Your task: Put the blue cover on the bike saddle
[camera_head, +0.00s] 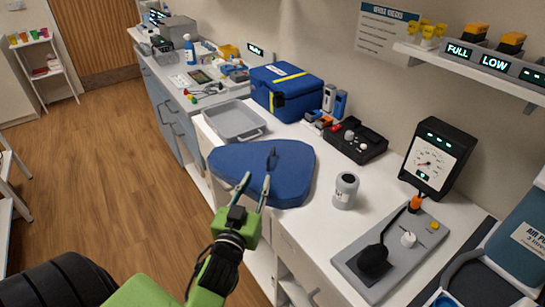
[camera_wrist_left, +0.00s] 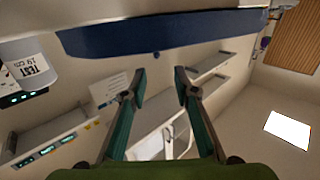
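My left gripper (camera_head: 254,182) overlaps the near edge of the blue piece. In the left wrist view its fingers (camera_wrist_left: 160,83) are apart with nothing between them, and the blue piece's edge (camera_wrist_left: 160,36) lies beyond the tips. My right gripper is not in view.
A grey tray (camera_head: 235,120) and a blue case (camera_head: 287,90) stand behind the blue piece. A grey jar (camera_head: 345,190) stands to its right, also in the wrist view (camera_wrist_left: 28,65). A gauge (camera_head: 437,158) and a grey control plate (camera_head: 390,250) are farther right.

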